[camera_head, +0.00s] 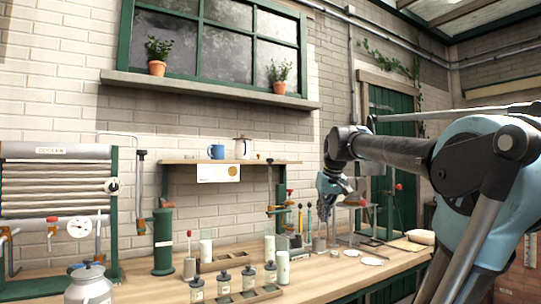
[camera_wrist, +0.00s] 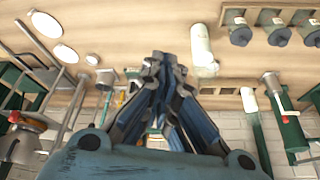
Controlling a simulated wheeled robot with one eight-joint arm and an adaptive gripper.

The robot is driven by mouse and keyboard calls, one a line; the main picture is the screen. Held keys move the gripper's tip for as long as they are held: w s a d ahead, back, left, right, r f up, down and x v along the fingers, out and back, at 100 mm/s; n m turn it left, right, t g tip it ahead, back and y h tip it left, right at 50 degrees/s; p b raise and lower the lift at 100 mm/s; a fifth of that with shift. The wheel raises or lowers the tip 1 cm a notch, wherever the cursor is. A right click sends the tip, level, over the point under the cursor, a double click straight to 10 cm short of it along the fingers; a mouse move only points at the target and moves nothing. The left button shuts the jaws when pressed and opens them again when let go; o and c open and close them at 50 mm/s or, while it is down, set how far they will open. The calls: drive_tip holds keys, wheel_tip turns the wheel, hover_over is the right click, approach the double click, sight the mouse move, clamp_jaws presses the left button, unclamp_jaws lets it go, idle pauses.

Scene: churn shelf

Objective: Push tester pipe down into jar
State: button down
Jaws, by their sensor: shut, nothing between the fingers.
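My gripper (camera_head: 325,208) is shut and empty, pointing down above the right part of the bench; its closed fingers also show in the wrist view (camera_wrist: 164,62). A grey jar (camera_head: 190,268) with an upright red-knobbed rod (camera_head: 189,243) stands left of my gripper; the same jar shows in the wrist view (camera_wrist: 271,80). A second small grey cup (camera_head: 319,244) stands just below my gripper, with thin coloured-tip rods (camera_head: 300,217) close behind it. I cannot tell which of these rods is the tester pipe. My fingers appear apart from all of them.
A white cylinder (camera_head: 283,268) and several dark-capped bottles (camera_head: 248,277) stand in front. Another white cylinder (camera_head: 206,251) is behind. Pale discs (camera_head: 372,262) lie on the bench (camera_head: 318,285) to the right. A shelf (camera_head: 270,162) is on the wall.

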drive_tip(key=w+a+r+n+t+y, duration=0.1)
drive_tip(key=w+a+r, duration=0.6)
drive_tip(key=r, duration=0.4)
drive_tip(key=w+a+r+n+t+y, duration=0.15)
drive_tip(key=w+a+r, duration=0.25)
drive_tip(key=w+r, duration=0.6)
drive_tip(key=w+a+r+n+y, duration=0.1)
drive_tip(key=w+a+r, duration=0.5)
drive_tip(key=r, duration=0.7)
drive_tip(key=shift+t+h, duration=0.25)
drive_tip(key=x, duration=1)
drive_tip(key=shift+s+f, duration=0.25)
drive_tip(key=shift+f, duration=0.05)
drive_tip(key=shift+s+d+f, duration=0.1)
drive_tip(key=shift+s+f, duration=0.05)
drive_tip(key=shift+f, duration=1.3)
